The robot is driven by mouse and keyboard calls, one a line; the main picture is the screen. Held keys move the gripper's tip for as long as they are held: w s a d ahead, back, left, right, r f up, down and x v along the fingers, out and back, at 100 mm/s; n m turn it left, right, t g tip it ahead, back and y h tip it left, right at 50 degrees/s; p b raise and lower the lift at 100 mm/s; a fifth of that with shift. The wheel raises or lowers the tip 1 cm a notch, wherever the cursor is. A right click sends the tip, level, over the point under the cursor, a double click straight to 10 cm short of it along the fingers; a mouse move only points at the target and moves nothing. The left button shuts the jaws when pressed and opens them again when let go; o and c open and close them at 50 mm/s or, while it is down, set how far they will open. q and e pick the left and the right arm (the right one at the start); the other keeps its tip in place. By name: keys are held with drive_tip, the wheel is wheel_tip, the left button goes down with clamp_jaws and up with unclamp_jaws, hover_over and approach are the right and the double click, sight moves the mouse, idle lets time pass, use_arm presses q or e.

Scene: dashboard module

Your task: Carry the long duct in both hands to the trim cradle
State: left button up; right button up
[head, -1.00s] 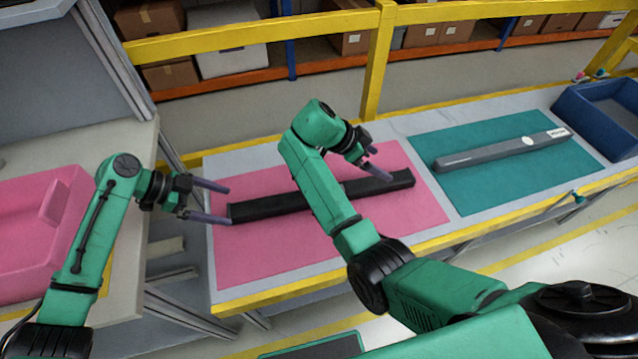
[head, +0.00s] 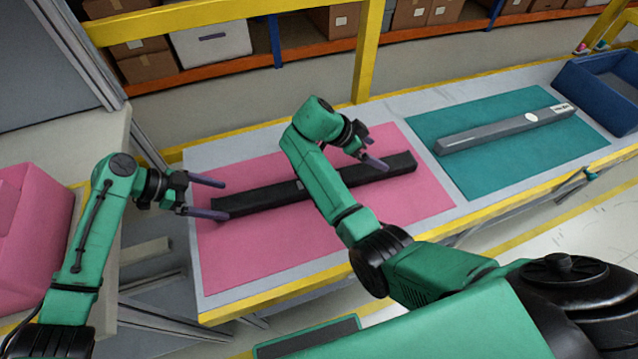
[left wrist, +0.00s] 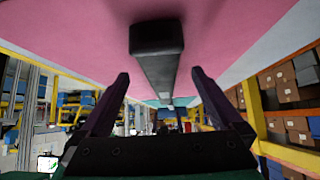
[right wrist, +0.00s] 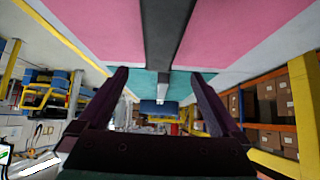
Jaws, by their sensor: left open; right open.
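The long duct, a black bar (head: 270,195), lies across the pink mat. My left gripper (head: 227,199) is open at its left end, with the fingers overlapping that end in the head view. In the left wrist view the duct's end face (left wrist: 157,38) shows ahead of the open fingers, above the gap. My right gripper (head: 376,150) is open near the duct's right part; my right forearm hides part of the middle. In the right wrist view the duct (right wrist: 165,30) runs above the gap between the open fingers. No contact is visible. I cannot tell which object is the trim cradle.
A grey labelled bar (head: 500,131) lies on the teal mat (head: 480,190) at right. A blue bin (head: 600,90) stands at the bench's far right. A pink moulded object (head: 30,235) is at the left edge. A yellow rail (head: 230,22) runs behind the bench.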

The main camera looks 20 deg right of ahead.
sight(233, 202)
use_arm(q)
drive_tip(key=x, duration=0.5)
drive_tip(key=shift+d+f, duration=0.2)
use_arm(e)
drive_tip(key=x, duration=1)
drive_tip(key=shift+d+f, duration=0.25)
use_arm(q)
clamp_jaws()
use_arm(e)
clamp_jaws()
use_arm(q)
drive_tip(key=shift+r, duration=0.1)
use_arm(e)
drive_tip(key=shift+r, duration=0.1)
